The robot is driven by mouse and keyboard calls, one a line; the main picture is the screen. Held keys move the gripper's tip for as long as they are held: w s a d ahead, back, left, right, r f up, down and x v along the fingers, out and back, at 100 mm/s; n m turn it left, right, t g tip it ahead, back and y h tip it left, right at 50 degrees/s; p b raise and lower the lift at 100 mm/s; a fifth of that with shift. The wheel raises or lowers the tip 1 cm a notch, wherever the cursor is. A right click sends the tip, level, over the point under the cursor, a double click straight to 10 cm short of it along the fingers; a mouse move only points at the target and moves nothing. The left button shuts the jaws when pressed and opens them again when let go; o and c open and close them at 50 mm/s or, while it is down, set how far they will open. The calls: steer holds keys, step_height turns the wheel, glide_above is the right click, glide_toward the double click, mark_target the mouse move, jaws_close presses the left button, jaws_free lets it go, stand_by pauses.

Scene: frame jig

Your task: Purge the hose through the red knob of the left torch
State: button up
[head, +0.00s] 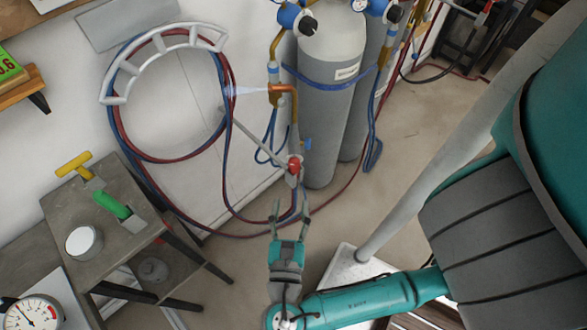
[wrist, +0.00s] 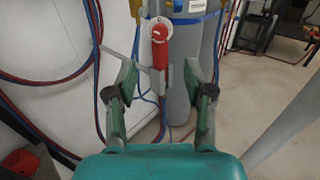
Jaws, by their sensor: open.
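The left torch (head: 283,88) stands upright in front of the gas cylinders, with a copper-coloured bent tip at its top. A pale bluish-white jet (head: 247,91) points left from the tip. Its red knob (head: 293,164) is low on the torch; in the wrist view a red part (wrist: 160,46) shows ahead, between and beyond my fingers. My gripper (head: 290,208) is open and empty, just below the knob in the head view and apart from it. Its two fingers also show in the wrist view (wrist: 160,84). The hose (head: 229,170) runs in red and blue lines by the wall.
Grey cylinders (head: 331,100) with blue regulators stand behind the torch. A hose rack (head: 160,38) hangs on the wall. At left a grey stand (head: 110,230) carries yellow and green handles and a white round piece. A pressure gauge (head: 33,312) is at the lower left.

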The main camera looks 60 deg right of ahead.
mark_target(294, 165)
steer(key=shift+x, duration=5.3)
jaws_close()
